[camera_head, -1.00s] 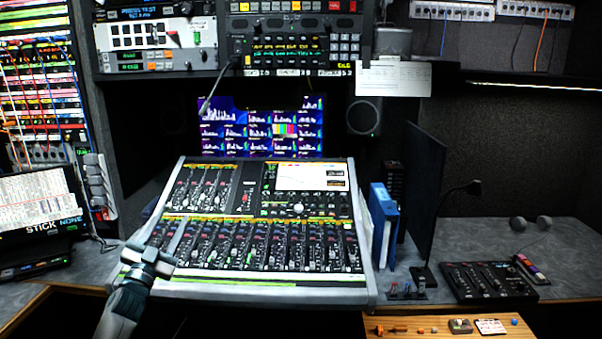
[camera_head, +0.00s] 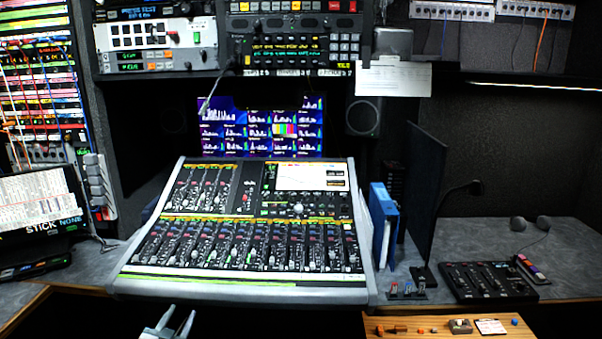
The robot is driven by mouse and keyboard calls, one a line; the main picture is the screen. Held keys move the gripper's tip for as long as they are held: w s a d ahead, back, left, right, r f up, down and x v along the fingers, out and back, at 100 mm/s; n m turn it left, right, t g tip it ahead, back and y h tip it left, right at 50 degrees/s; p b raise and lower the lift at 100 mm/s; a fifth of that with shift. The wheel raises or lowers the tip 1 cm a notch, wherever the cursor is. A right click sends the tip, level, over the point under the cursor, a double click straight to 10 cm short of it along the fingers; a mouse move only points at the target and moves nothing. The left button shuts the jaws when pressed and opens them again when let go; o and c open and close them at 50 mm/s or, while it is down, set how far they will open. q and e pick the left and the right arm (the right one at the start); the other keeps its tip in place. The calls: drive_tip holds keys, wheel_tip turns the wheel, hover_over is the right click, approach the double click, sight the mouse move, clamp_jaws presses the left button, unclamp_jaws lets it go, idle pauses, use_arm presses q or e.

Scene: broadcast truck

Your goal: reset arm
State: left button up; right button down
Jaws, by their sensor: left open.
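My left gripper (camera_head: 170,325) shows at the bottom edge of the head view, left of centre. Its two fingers are apart, with nothing seen between them. It is in front of and below the near edge of the large mixing console (camera_head: 250,225), apart from it. The rest of my left arm is out of view below. My right gripper is not in view.
A screen (camera_head: 225,130) stands behind the console. Blue binders (camera_head: 383,225) and a dark upright panel (camera_head: 425,190) stand to its right. A small black control box (camera_head: 488,282) lies on the right counter. A wooden drawer (camera_head: 400,333) with small items is at the bottom right.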

use_arm(q)
drive_tip(key=s+d+f+g, duration=0.3)
drive_tip(key=s+d+f, duration=0.1)
drive_tip(key=s+f, duration=0.95)
drive_tip(key=s+d+f+g, duration=0.3)
drive_tip(key=s+f, duration=0.7)
drive_tip(key=f, duration=0.7)
drive_tip(key=s+d+f+g, duration=0.1)
drive_tip(key=s+d+f, duration=0.2)
drive_tip(key=s, duration=0.9)
drive_tip(key=s+d+f+g, duration=0.2)
drive_tip(key=s+d+f, duration=0.1)
drive_tip(key=s+f, duration=0.5)
drive_tip(key=s+d+f+g+h, duration=0.1)
drive_tip(key=s+f, duration=0.5)
drive_tip(key=s, duration=0.9)
drive_tip(key=shift+s+d+n+g, duration=0.35)
drive_tip(key=shift+d+g, duration=0.35)
drive_tip(key=shift+d, duration=0.25)
drive_tip(key=shift+f, duration=0.1)
drive_tip(key=shift+c, duration=0.6)
